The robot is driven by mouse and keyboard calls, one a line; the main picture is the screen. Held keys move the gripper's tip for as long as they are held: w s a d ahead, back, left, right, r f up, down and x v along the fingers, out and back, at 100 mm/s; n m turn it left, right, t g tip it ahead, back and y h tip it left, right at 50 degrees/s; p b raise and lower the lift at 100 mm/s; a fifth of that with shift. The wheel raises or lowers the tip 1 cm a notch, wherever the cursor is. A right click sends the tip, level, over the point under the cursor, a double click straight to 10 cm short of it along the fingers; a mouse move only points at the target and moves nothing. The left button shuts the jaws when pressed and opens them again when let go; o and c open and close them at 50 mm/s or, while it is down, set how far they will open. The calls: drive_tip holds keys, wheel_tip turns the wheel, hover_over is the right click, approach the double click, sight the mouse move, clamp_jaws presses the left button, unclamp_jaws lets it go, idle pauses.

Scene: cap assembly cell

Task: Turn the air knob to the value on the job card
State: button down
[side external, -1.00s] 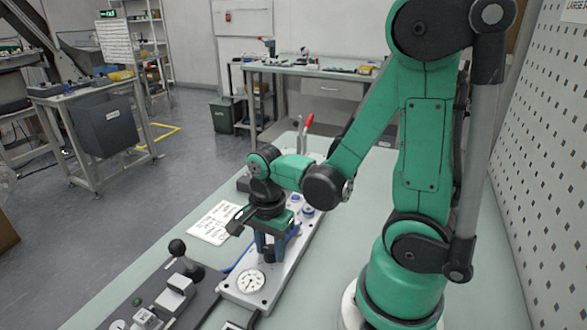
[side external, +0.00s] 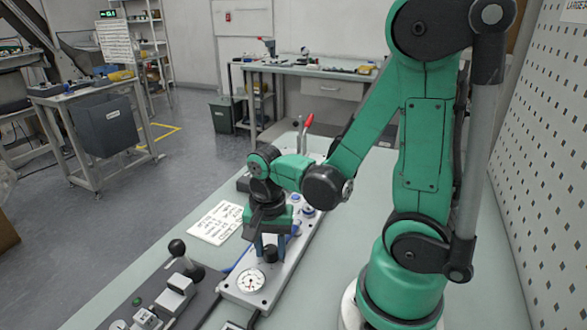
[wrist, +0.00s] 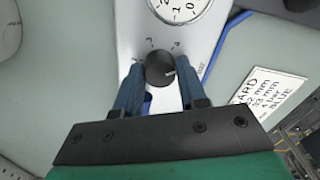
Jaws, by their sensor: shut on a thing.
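The air knob (wrist: 159,68) is black and round with a pale pointer line, on a light grey panel (wrist: 136,28). My gripper (wrist: 160,82) has its two blue fingers on either side of the knob and is shut on it. In the side external view my gripper (side external: 270,248) points down at the knob (side external: 270,256), just behind the white dial gauge (side external: 250,281). The gauge also shows at the top of the wrist view (wrist: 180,5), partly cut off. The job card (side external: 216,222) lies left of the panel; part of its text shows in the wrist view (wrist: 268,92).
A dark base with a black ball lever (side external: 178,248) and grey boxes stands front left. A red-handled clamp (side external: 307,124) rises at the back of the panel. A blue hose (wrist: 228,35) runs beside the panel. The bench is clear towards my base.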

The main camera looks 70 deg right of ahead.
sight(270, 249)
drive_tip(key=shift+c, duration=2.4)
unclamp_jaws()
drive_tip(key=shift+r, duration=2.8)
